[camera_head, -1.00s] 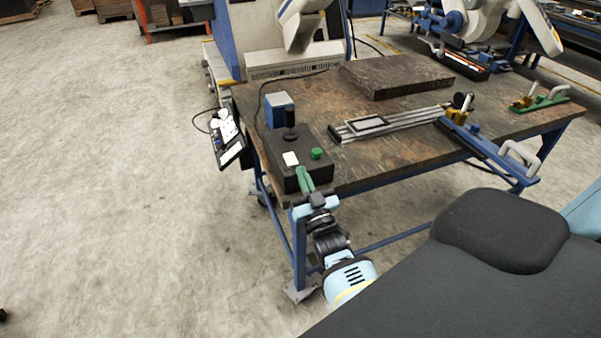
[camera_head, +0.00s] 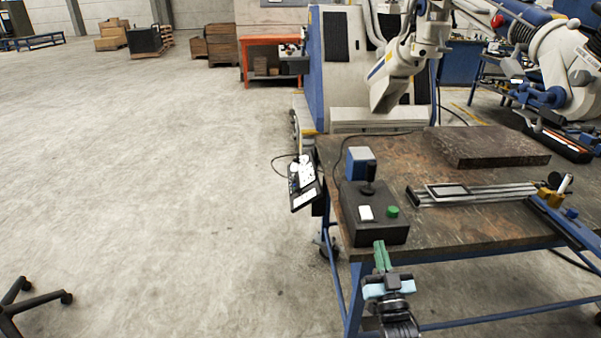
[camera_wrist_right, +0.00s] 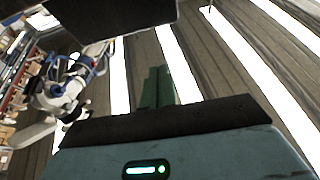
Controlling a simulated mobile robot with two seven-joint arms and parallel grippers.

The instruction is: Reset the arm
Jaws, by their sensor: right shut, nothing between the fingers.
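A black control box (camera_head: 372,228) stands at the near left corner of the brown worktable (camera_head: 450,233). It carries a black joystick (camera_head: 369,178), a white button (camera_head: 366,213) and a green button (camera_head: 392,211). A white robot arm (camera_head: 405,62) stands behind the table. My right gripper (camera_head: 381,248), with green fingers, is shut and empty in front of the box's near face; whether it touches cannot be told. In the right wrist view its fingers (camera_wrist_right: 158,87) are together, pointing toward the ceiling, with a dark surface above. My left gripper is not in view.
A blue box (camera_head: 361,162) sits behind the joystick. A dark slab (camera_head: 490,147) and a metal rail fixture (camera_head: 475,193) lie on the table. A teach pendant (camera_head: 304,183) hangs at its left side. A second robot arm (camera_head: 555,65) stands behind right.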

